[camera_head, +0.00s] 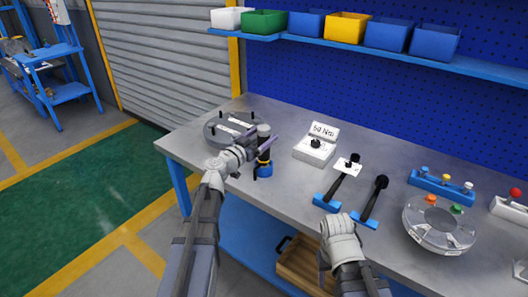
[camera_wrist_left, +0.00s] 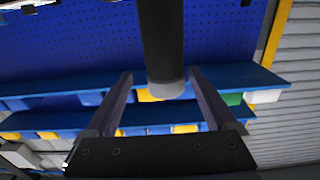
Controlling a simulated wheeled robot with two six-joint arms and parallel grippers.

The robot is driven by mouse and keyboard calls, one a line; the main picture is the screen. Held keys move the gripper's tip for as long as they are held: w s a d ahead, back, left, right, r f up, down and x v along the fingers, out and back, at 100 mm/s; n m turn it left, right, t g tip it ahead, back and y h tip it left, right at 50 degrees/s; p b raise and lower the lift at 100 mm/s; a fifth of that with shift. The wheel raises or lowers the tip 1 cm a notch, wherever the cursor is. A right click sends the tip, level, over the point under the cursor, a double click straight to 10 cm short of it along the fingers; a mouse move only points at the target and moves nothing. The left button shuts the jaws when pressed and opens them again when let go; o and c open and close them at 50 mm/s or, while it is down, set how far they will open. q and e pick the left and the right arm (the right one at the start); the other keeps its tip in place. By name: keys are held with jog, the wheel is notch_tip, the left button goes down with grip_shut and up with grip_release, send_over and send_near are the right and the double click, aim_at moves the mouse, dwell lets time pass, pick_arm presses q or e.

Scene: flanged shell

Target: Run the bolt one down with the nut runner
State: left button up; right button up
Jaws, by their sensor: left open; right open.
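The nut runner (camera_head: 263,148), a black upright cylinder with a grey top, stands in a blue holder (camera_head: 263,170) near the table's front left edge. My left gripper (camera_head: 258,146) is open at it. In the left wrist view, the black cylinder (camera_wrist_left: 162,40) with its grey end lies between the two spread fingers, with gaps on both sides. The grey flanged shell (camera_head: 215,136), with several black bolts and a white label, sits behind and left of the gripper. Which bolt is one cannot be read. My right gripper (camera_head: 340,230) is low at the table's front edge, fingers mostly hidden.
A white box with dial (camera_head: 314,151) and a "50 Nm" sign stands mid-table. Bins (camera_head: 346,28) line the shelf above.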

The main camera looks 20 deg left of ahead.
pick_arm(q)
jog(key=shift+a+x, duration=0.15)
jog(key=shift+x, duration=1.15)
jog(key=shift+a+x, duration=0.2)
jog(key=shift+x, duration=1.1)
jog(key=shift+f, duration=0.1)
jog(key=shift+c, duration=0.2)
grip_shut()
